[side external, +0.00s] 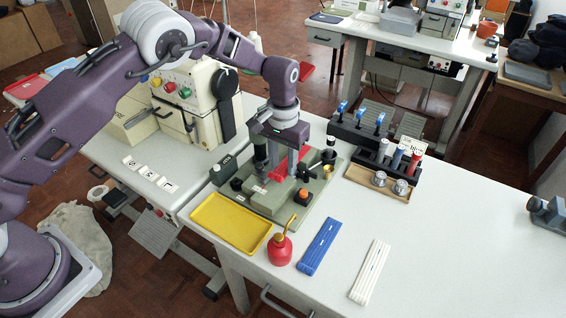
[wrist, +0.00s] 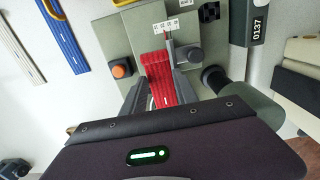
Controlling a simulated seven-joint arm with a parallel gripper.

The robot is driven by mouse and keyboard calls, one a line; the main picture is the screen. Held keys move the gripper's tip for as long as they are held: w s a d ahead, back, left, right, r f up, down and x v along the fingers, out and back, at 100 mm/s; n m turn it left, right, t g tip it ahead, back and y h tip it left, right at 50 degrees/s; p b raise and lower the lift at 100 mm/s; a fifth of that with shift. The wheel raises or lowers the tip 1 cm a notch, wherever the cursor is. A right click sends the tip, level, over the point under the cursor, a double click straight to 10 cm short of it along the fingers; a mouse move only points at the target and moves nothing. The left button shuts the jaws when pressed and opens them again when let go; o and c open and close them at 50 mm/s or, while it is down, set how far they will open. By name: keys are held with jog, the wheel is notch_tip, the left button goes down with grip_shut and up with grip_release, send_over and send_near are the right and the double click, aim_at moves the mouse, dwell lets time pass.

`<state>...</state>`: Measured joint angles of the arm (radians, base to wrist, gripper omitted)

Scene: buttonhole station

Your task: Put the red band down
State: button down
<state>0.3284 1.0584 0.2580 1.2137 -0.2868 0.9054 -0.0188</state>
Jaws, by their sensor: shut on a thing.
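The red band (side external: 279,173) is a ribbed red strip at the green-grey fixture plate (side external: 262,205). It also shows in the wrist view (wrist: 158,72), between my fingers, running up toward a small white scale. My gripper (side external: 290,165) points down over the fixture and is shut on the band. In the wrist view my gripper (wrist: 157,92) has a finger on each side of the band. The band's near end is hidden under the gripper body, and I cannot tell whether its underside touches the fixture.
The fixture carries an orange button (wrist: 121,71) and a dark post (wrist: 188,54). Around it are a yellow tray (side external: 231,222), a red oiler (side external: 280,247), a blue strip bundle (side external: 320,246), a white strip bundle (side external: 370,271) and a spool rack (side external: 385,165).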

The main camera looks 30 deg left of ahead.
aim_at(283, 170)
jog(key=shift+f, duration=0.3)
jog(key=shift+f, duration=0.25)
jog(key=shift+s+f, duration=0.1)
jog(key=shift+f, duration=0.3)
jog(key=c, duration=0.9)
grip_release()
jog(key=shift+c, duration=0.2)
jog(key=shift+a, duration=0.15)
jog(key=shift+a+f, duration=0.1)
notch_tip(283, 170, up, 14)
jog(key=shift+d+f, duration=0.2)
jog(key=shift+d, duration=0.05)
